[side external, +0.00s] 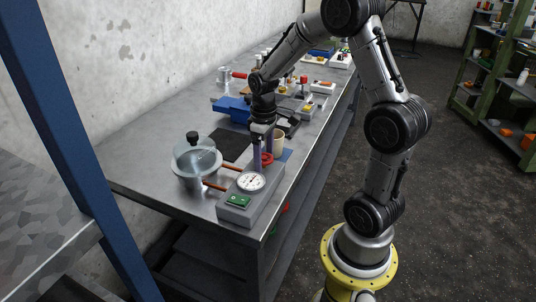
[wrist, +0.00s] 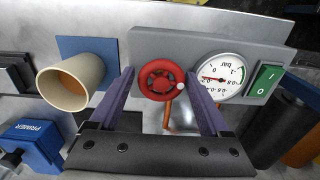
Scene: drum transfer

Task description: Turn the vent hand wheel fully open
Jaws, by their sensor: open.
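The red vent hand wheel (wrist: 146,75) sits on a grey panel box, with a pale knob on the right side of its rim. It also shows, partly hidden by my gripper, in the side view (side external: 268,158). My gripper (wrist: 159,74) is open, with one purple finger on each side of the wheel. Whether the fingers touch the rim I cannot tell. In the side view my gripper (side external: 262,158) points down at the wheel. The round gauge (wrist: 219,80) beside the wheel is marked bar and has a red needle. It faces up in the side view (side external: 251,181).
A green switch (wrist: 263,82) is on the same box. A cream cup (wrist: 93,72) stands on a blue mat beside it. A lidded vessel (side external: 190,170) joins the box through copper pipes (side external: 214,186). A blue PRIMER box (wrist: 38,135) and several items are farther along the bench.

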